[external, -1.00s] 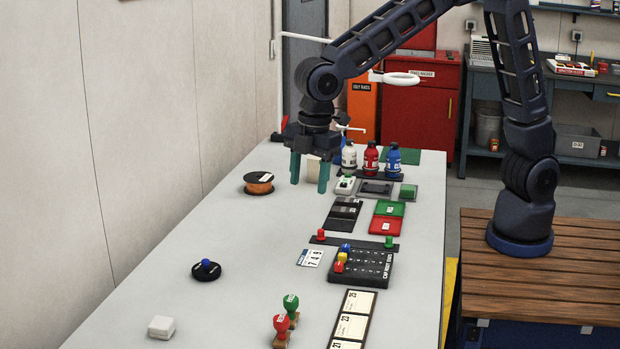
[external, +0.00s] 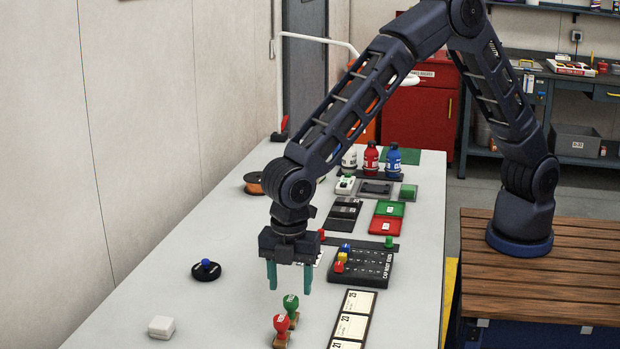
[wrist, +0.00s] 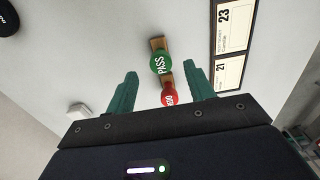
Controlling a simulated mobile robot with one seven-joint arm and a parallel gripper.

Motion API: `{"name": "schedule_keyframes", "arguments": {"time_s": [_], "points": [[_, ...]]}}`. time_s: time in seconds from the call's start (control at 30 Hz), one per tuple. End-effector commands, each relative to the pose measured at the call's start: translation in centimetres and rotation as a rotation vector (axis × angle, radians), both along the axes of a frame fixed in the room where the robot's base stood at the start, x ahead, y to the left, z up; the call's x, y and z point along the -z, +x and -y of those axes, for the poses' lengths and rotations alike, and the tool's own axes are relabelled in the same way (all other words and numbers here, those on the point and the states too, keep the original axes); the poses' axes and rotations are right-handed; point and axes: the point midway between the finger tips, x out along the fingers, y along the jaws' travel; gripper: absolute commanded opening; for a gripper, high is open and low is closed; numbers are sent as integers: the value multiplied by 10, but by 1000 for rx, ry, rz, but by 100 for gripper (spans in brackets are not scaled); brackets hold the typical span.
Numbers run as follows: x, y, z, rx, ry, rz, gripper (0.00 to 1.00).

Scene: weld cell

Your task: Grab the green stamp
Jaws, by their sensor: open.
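The green stamp (external: 291,304) stands upright on the table near the front, its round green head over a wooden base. In the wrist view its head (wrist: 160,64) reads PASS and lies ahead of and between the fingers. The red stamp (external: 281,324) stands just in front of it, and its head also shows in the wrist view (wrist: 168,97). My gripper (external: 289,289) is open and empty, pointing down. It is above and slightly behind the green stamp in the external view, apart from it.
A card strip (external: 352,318) lies right of the stamps. The cap rest rack (external: 372,275) with small coloured caps is behind it. A white block (external: 161,327) and a black disc with a blue knob (external: 206,270) are to the left. The table (external: 232,310) between is clear.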

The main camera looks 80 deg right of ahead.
Motion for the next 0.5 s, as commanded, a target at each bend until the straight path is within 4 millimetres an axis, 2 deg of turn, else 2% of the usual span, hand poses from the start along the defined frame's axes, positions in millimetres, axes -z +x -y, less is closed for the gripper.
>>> {"name": "schedule_keyframes", "arguments": {"time_s": [0.1,0.37,0.5], "points": [[16,-1,0,-1,-1,-1,53],[32,-1,-1,0,-2,0,53],[52,-2,-2,0,-3,-2,53]]}}
